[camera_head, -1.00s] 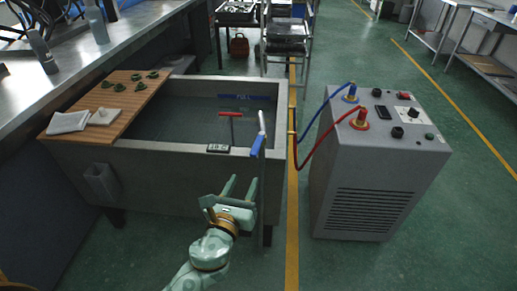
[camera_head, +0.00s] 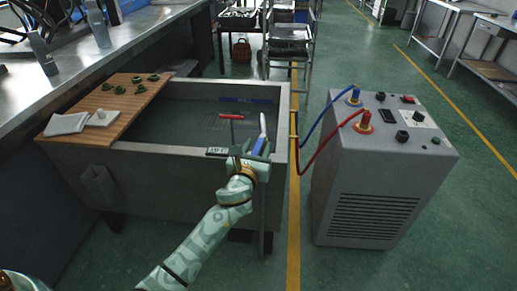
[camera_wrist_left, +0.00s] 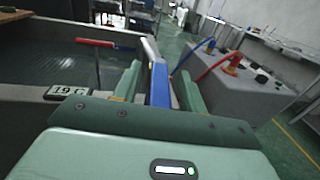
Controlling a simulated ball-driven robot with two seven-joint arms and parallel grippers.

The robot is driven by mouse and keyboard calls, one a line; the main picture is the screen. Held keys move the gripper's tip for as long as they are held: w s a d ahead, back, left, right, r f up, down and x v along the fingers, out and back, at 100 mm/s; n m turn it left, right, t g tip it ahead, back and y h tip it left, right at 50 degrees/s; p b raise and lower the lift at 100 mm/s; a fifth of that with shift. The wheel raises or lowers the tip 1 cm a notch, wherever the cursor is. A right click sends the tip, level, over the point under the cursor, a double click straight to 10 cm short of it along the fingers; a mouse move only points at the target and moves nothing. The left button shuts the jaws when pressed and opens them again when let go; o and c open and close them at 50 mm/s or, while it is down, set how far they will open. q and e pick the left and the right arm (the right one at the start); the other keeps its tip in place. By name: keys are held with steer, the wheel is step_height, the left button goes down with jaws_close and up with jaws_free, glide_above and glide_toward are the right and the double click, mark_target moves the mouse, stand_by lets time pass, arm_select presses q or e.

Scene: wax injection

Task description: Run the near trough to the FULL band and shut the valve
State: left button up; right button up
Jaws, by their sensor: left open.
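The near trough (camera_head: 170,150) is a grey tank with a dark grey interior. A blue band (camera_head: 245,100) marks its far inner wall; the liquid level against it is hard to tell. A blue-gripped lever (camera_head: 260,144) stands tilted at the near right corner. A red T-handle (camera_head: 231,117) stands to its left. My left gripper (camera_head: 249,158) is open at the lever. In the left wrist view the blue lever (camera_wrist_left: 160,86) lies between the open fingers of my left gripper (camera_wrist_left: 158,82); contact cannot be told. My right gripper is out of view.
A small display (camera_head: 217,151) sits on the trough's near rim. A wooden board (camera_head: 105,110) with green pieces and a cloth covers the trough's left end. A grey machine (camera_head: 375,180) with red and blue hoses stands right. Green floor lies open beyond it.

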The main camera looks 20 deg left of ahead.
arm_select(q)
steer(key=shift+w, duration=0.25)
steer(key=shift+c, duration=0.3)
jaws_close()
